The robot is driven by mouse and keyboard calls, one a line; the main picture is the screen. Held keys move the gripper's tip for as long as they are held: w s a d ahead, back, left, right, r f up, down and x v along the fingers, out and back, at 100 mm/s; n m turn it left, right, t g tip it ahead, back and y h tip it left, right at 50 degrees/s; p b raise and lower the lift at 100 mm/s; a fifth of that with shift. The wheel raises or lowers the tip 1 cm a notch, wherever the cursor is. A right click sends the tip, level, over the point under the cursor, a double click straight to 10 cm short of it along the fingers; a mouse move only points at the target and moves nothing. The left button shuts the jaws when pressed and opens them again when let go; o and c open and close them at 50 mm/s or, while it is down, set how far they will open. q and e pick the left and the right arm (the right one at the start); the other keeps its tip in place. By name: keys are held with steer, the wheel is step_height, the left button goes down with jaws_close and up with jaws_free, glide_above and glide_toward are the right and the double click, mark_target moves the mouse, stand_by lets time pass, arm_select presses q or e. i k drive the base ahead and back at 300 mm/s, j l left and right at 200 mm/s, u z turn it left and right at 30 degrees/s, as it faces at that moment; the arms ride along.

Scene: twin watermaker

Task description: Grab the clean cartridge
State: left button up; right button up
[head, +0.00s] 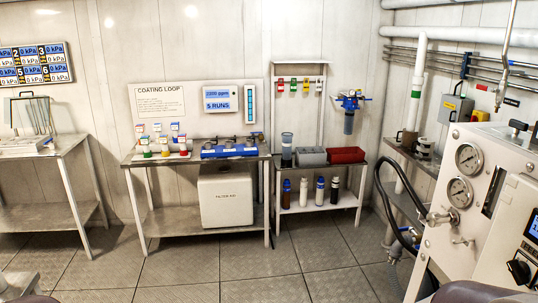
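No cartridge is clearly labelled as clean in the head view. A tall grey cylinder (287,146) stands upright at the left end of the small bench on the right; it is too small to tell whether it is a cartridge. A blue-capped filter housing (349,118) hangs on the wall above and right of that bench. What is inside the housing cannot be made out. Neither of my grippers shows in the head view.
The small bench also holds a grey bin (311,156) and a red bin (346,155), with several bottles (304,192) below. Left of it stands the coating-loop table (180,160). A gauge panel (452,195) and black hose (385,205) crowd the right. The middle floor (220,265) is clear.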

mark_target(321, 182)
steer(key=i+z, duration=0.1)
steer(key=i, duration=0.45)
steer(key=i+j+z, duration=0.1)
steer(key=i, duration=0.45)
steer(key=i+j+z, duration=0.1)
steer(key=i, duration=0.45)
steer(key=i+j+z, duration=0.1)
steer(key=i, duration=0.45)
steer(key=i+j+z, duration=0.1)
steer(key=i+j, duration=0.25)
steer(key=i, duration=0.15)
steer(key=i+z, duration=0.35)
steer(key=i, duration=0.6)
steer(key=i+l, duration=0.2)
steer(key=i, duration=0.25)
steer(key=i+l, duration=0.2)
steer(key=i, duration=0.25)
steer(key=i+l, duration=0.2)
steer(key=i, duration=0.25)
steer(key=i+l, duration=0.2)
steer(key=i, duration=0.3)
steer(key=i+l, duration=0.25)
steer(key=i, duration=0.2)
